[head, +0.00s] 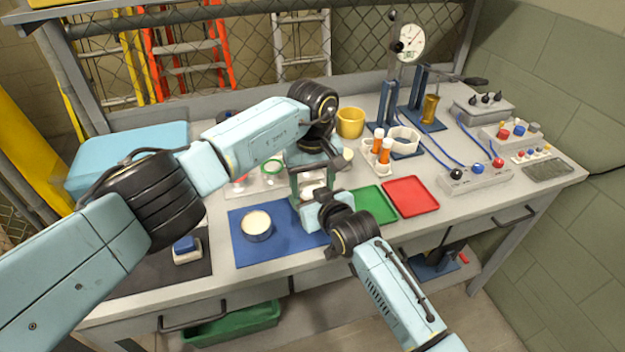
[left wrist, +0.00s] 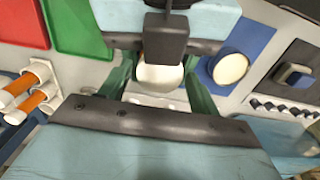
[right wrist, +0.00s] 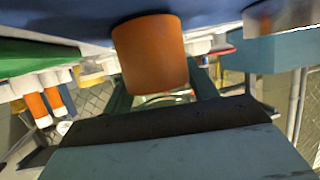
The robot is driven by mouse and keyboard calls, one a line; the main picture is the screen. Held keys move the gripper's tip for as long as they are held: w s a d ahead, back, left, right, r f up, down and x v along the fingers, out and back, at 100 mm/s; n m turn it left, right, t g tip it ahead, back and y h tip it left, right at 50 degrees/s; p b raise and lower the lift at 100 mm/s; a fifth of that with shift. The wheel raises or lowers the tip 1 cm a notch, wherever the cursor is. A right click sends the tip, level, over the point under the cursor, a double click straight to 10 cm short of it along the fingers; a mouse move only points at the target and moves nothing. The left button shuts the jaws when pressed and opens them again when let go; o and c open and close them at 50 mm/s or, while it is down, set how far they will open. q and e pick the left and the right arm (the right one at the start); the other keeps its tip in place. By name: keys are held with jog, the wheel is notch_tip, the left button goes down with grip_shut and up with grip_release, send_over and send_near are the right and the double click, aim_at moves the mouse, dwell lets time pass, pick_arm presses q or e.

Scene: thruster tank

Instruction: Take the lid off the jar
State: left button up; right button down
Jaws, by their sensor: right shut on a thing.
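The jar is an orange cylinder (right wrist: 150,55) that fills the middle of the right wrist view. My right gripper (right wrist: 162,95) is shut on it, above the bench. A rounded white lid (left wrist: 160,78) shows between the fingers of my left gripper (left wrist: 155,90). The left fingers stand apart on either side of it, and I see no clear grip. In the head view my left gripper (head: 311,185) points down from above, close to my right gripper (head: 318,205). The jar is mostly hidden there by the grippers.
A round tin with a pale top (head: 257,222) stands on a blue mat (head: 285,245). Green (head: 372,207) and red (head: 410,196) trays lie to the right. Behind them are a white rack with orange tubes (head: 380,165) and a yellow cup (head: 350,122). A blue case (head: 125,155) sits left.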

pick_arm(q)
jog(key=c, duration=0.8)
jog(key=n, duration=0.3)
jog(key=o, duration=1.1)
jog(key=shift+c, duration=0.2)
